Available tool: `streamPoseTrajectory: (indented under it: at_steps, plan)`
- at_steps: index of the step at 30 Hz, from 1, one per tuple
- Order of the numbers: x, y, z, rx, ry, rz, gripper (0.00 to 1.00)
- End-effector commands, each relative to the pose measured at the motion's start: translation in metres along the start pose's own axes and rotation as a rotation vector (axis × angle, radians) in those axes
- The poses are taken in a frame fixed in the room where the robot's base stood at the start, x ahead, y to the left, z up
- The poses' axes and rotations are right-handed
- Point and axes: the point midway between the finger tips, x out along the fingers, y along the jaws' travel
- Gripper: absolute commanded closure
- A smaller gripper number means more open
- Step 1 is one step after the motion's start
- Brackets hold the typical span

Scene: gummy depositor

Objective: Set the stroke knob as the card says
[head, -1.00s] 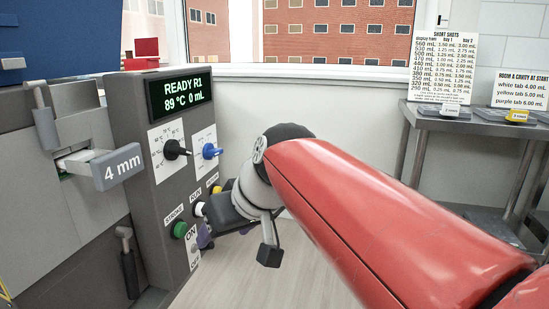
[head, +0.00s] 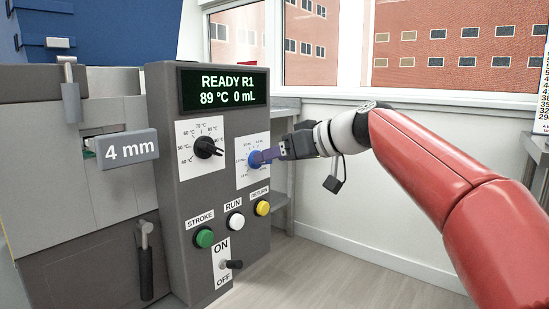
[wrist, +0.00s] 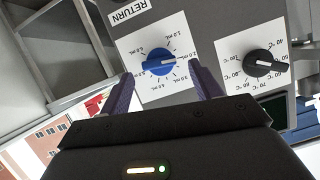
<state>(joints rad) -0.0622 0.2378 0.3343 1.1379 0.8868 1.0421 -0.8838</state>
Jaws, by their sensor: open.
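The blue stroke knob (head: 255,159) sits on a white dial plate on the grey control panel. It also shows in the wrist view (wrist: 158,65), where its white mark appears to lie toward the right side of the dial; I cannot read the exact value. My gripper (head: 271,154) is at the knob from the right. In the wrist view my gripper (wrist: 163,88) is open, with one finger on each side of the knob's line; I cannot tell whether they touch it. Only the left edge of the short shots card (head: 547,98) shows at the far right.
The display (head: 224,89) reads READY R1, 89 °C, 0 mL. A black temperature knob (head: 207,147) sits left of the blue one. Green (head: 204,238), white (head: 235,220) and yellow (head: 262,208) buttons and an ON/OFF switch (head: 232,264) lie below. A 4 mm block (head: 128,149) protrudes at left.

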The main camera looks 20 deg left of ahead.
Motion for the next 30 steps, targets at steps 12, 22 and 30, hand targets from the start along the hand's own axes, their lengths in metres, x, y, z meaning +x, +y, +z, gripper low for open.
streamPoseTrajectory:
  at_steps: [12,22,30]
  plan:
    - [0.020,0.000,0.000,0.001,0.000,0.002,0.36]
    - [0.020,0.000,0.000,0.001,0.000,0.002,0.70]
    - [0.020,0.001,0.000,0.010,-0.001,-0.001,0.81]
